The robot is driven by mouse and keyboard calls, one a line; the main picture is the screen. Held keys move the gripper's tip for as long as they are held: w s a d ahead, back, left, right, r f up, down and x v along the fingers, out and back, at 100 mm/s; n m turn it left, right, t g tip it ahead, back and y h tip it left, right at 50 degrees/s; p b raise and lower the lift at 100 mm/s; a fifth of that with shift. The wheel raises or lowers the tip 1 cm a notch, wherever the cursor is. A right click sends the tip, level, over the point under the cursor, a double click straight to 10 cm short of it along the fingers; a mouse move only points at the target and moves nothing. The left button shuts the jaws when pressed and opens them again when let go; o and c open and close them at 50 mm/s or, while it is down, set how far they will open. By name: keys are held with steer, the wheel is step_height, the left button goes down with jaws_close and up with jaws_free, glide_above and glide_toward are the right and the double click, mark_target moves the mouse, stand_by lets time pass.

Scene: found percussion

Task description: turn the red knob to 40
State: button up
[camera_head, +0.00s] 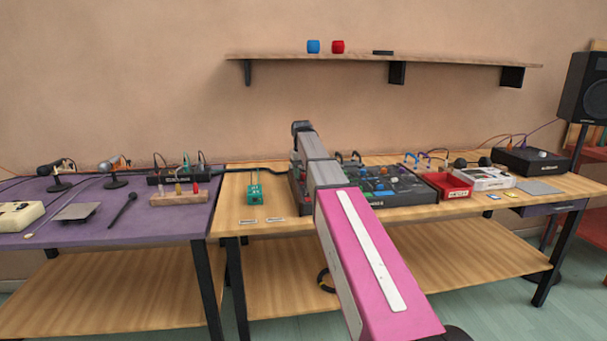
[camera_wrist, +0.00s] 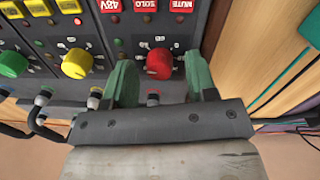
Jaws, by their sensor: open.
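The red knob (camera_wrist: 159,63) sits on a dark grey panel (camera_wrist: 130,58) in the wrist view, with small scale marks above it that are too small to read. My gripper (camera_wrist: 158,78) is open, with one green finger on each side of the red knob. I see a gap between the knob and each finger. I cannot tell how far the fingertips are above the panel. In the head view my pink and grey arm reaches over the table and hides part of the equipment there, and the red knob cannot be made out.
A yellow knob (camera_wrist: 76,63) and a green knob (camera_wrist: 12,63) sit left of the red knob. Red buttons labelled SOLO (camera_wrist: 145,5) and MUTE (camera_wrist: 181,5) lie above. Cable plugs (camera_wrist: 43,97) stand near the left finger. A red box (camera_head: 447,186) stands right on the wooden table.

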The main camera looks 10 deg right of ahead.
steer(key=shift+f, duration=0.15)
steer(key=shift+c, duration=0.3)
steer(key=c, duration=0.9)
steer(key=shift+o, duration=0.2)
steer(key=shift+n, duration=0.4)
steer(key=n, duration=0.4)
steer(key=shift+n, duration=0.3)
steer(key=n, duration=0.5)
steer(key=shift+t, duration=0.3)
